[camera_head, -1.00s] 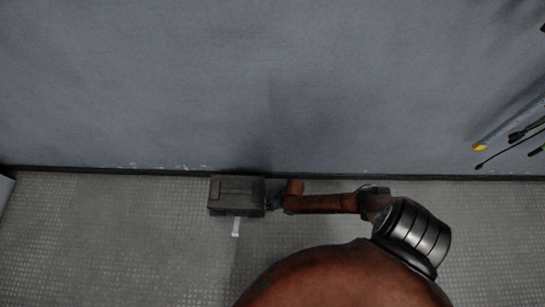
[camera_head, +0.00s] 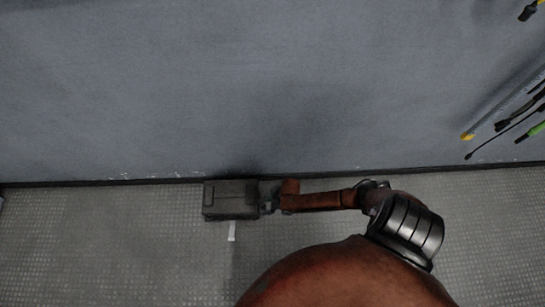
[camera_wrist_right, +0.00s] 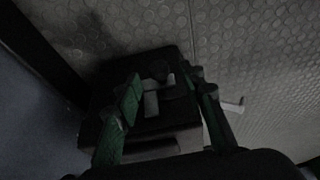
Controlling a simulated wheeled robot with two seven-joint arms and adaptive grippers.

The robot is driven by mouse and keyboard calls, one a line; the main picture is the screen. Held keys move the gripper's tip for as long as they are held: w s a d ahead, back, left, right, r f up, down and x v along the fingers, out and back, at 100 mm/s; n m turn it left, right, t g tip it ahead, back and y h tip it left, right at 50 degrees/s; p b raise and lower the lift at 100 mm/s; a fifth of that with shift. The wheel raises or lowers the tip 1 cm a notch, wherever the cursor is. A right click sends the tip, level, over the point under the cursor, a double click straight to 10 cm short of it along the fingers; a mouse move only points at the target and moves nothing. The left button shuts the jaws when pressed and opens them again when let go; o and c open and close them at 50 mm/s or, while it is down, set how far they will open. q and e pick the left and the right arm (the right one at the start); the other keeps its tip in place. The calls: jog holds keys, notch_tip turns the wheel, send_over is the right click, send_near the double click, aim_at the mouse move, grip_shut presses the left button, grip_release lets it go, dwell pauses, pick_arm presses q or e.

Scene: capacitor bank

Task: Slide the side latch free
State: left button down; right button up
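A dark grey box (camera_head: 230,200) stands on the floor against the wall in the head view. A pale strip (camera_head: 231,231) sticks out at its front edge. My right gripper (camera_head: 268,197) is at the box's right side. In the right wrist view the box (camera_wrist_right: 150,140) lies under and between the green fingers of my right gripper (camera_wrist_right: 168,90), which stand apart. A small light grey piece (camera_wrist_right: 152,103) on the box shows between the fingers, and I see no finger clearly touching it. A pale lever (camera_wrist_right: 234,105) sticks out beyond the other finger. My left gripper is not in view.
The blue-grey wall (camera_head: 200,90) rises right behind the box. Several long-handled tools (camera_head: 505,120) hang at the upper right. The textured floor (camera_head: 110,240) is clear to the left of the box.

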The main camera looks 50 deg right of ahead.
jog(key=v, duration=1)
jog(key=shift+f, duration=0.1)
